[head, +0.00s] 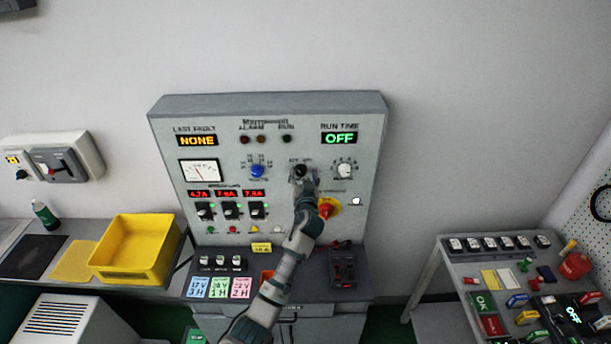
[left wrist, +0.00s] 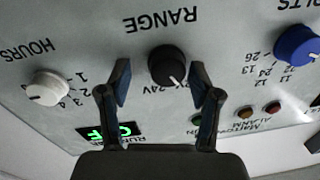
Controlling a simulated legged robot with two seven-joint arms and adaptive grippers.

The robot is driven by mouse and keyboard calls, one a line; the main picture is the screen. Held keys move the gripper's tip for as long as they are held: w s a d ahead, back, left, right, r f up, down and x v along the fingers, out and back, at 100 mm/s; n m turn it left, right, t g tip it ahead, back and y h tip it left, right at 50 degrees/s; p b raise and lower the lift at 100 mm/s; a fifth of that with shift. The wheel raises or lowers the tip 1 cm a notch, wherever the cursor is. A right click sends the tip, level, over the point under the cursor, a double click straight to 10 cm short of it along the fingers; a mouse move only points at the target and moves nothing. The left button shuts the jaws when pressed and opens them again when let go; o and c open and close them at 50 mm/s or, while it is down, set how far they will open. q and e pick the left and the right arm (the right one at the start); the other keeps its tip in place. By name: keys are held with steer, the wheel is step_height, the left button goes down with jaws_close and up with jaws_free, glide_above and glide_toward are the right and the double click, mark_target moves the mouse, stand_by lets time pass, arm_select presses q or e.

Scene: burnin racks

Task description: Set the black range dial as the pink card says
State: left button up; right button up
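The black range dial (head: 300,171) sits on the upright panel between the blue volts dial (head: 257,171) and the white hours dial (head: 345,170). In the left wrist view, which is upside down, the black dial (left wrist: 167,65) has a pale mark on its lower right edge, near partly hidden voltage labels. My left gripper (head: 304,184) is in front of the panel just below the dial; its fingers (left wrist: 159,72) are open on either side of the dial, apart from it. The pink card (head: 241,288) lies on the ledge; its print seems to read 22 V, 2 H. My right gripper is not in view.
Below the dials are several black switches (head: 230,210) and a red knob on a yellow plate (head: 328,208). Blue and green cards lie beside the pink one. A yellow bin (head: 136,248) stands on the left bench. A cluttered table (head: 432,262) stands at right.

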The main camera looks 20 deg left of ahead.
arm_select(q)
steer(key=shift+w+a+f, duration=0.1)
steer(key=shift+a+f, duration=0.05)
steer(key=shift+a, duration=0.7)
steer(key=c, duration=1.1)
steer(key=shift+c, duration=0.2)
steer(key=shift+d, duration=0.5)
steer(key=shift+a+m, duration=0.2)
steer(key=shift+m, duration=0.2)
steer(key=shift+d+m+b, duration=0.15)
steer(key=shift+m+b, duration=0.15)
steer(key=shift+m, duration=0.7)
steer(key=m, duration=0.2)
steer(key=shift+m, duration=0.4)
steer(key=m, duration=0.5)
steer(key=shift+t, duration=0.3)
steer(key=shift+m, duration=0.8)
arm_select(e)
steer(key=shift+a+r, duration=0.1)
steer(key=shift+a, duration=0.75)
arm_select(q)
steer(key=shift+f, duration=0.1)
